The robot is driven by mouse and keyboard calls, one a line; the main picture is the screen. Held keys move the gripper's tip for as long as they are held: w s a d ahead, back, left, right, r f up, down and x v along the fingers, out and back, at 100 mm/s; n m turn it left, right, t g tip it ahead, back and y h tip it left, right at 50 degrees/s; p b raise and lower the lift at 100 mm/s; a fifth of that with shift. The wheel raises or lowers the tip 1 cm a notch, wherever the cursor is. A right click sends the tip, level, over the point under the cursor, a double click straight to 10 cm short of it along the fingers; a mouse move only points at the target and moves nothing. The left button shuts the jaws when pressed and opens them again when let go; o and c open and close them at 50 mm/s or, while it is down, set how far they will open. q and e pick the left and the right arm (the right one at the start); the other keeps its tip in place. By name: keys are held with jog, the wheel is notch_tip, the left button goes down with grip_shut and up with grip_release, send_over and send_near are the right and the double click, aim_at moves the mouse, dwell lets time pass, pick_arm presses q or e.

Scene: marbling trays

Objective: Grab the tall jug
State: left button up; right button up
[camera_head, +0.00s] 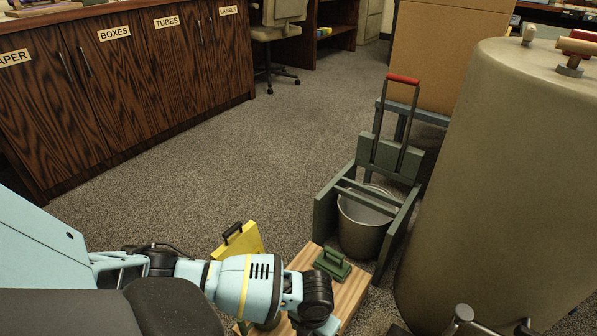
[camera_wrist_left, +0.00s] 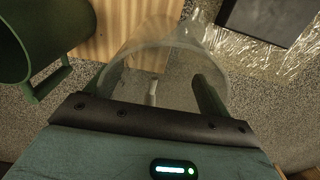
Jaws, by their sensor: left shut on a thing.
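A clear, see-through jug (camera_wrist_left: 178,52) with a wide round rim and a spout-like corner shows in the left wrist view. My left gripper (camera_wrist_left: 152,78) is shut on this clear jug, with a finger at either side of it. A pale stick-like shape shows through its wall. I cannot tell from these views how tall it is or whether it touches what is below. A dark green vessel (camera_wrist_left: 20,42) with a side handle stands to its left. In the head view my left arm reaches down at the bottom, with its fingertips and the jug out of sight. My right gripper is not in view.
A wooden board (camera_head: 352,291) carries a green handled block (camera_head: 332,263). A yellow piece with a black handle (camera_head: 246,240) stands beside it. Behind are a metal bucket (camera_head: 362,235) in a green frame and a large tan tank (camera_head: 490,190). Carpet is clear toward the cabinets (camera_head: 120,95).

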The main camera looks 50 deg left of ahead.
pick_arm(q)
jog(key=w+d+r+p, duration=0.1)
jog(key=w+d, duration=0.1)
jog(key=d, duration=0.9)
jog(key=shift+w, duration=0.25)
jog(key=shift+d, duration=0.35)
jog(key=shift+c, duration=0.2)
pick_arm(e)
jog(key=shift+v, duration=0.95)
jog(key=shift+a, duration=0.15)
